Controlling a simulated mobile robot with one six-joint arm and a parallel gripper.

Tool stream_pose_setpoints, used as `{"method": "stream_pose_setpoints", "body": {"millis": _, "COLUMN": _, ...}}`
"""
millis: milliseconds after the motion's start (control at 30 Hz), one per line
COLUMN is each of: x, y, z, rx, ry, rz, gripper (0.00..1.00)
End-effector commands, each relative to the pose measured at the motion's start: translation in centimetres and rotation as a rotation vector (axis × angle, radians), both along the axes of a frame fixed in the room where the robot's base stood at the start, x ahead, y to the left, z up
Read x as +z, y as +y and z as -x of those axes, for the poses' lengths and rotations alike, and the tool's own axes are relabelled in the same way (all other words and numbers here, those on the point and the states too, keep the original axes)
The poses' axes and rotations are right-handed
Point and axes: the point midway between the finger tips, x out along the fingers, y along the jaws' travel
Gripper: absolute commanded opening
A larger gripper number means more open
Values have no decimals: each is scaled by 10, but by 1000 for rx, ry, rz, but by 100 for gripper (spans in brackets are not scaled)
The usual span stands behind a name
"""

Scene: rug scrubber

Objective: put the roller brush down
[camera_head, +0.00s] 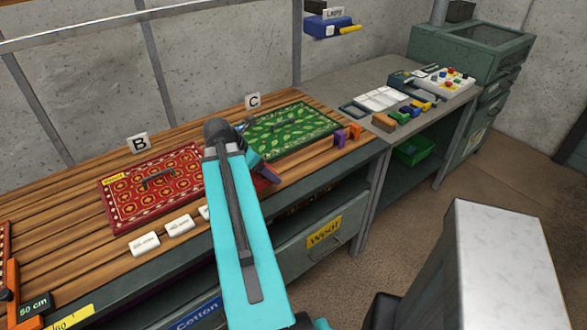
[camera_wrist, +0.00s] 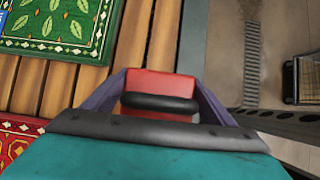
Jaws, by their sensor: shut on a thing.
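My gripper (camera_head: 262,170) is above the wooden bench near its front edge, between the red rug and the green rug. In the wrist view its two purple fingers (camera_wrist: 160,82) are shut on a red block with a black bar across it, which looks like the roller brush (camera_wrist: 160,84). In the head view only a bit of red (camera_head: 270,176) shows by the fingers; my arm hides the rest. The red rug (camera_head: 121,204) lies under sign B, and the green rug (camera_head: 298,121) lies under sign C. Each has a dark handle-like tool on it.
White labelled blocks (camera_head: 180,226) lie along the front of the bench (camera_head: 60,262). Purple and orange pieces (camera_head: 347,134) stand at its right end. A grey side table (camera_head: 345,88) holds coloured blocks and a button panel (camera_head: 447,80). Bare planks show between the rugs.

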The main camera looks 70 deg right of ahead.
Motion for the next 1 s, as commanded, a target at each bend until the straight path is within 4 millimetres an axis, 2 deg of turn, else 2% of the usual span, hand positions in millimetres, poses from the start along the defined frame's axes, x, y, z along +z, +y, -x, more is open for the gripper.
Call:
{"method": "stream_pose_setpoints", "body": {"millis": 233, "x": 0, "y": -10, "z": 10, "rx": -17, "ry": 1, "rz": 1, "gripper": 60}}
{"method": "stream_pose_setpoints", "body": {"millis": 367, "x": 0, "y": -23, "z": 16, "rx": -22, "ry": 1, "rz": 1, "gripper": 60}}
{"method": "stream_pose_setpoints", "body": {"millis": 1000, "x": -9, "y": -125, "z": 60, "rx": -25, "ry": 0, "rz": 0, "gripper": 60}}
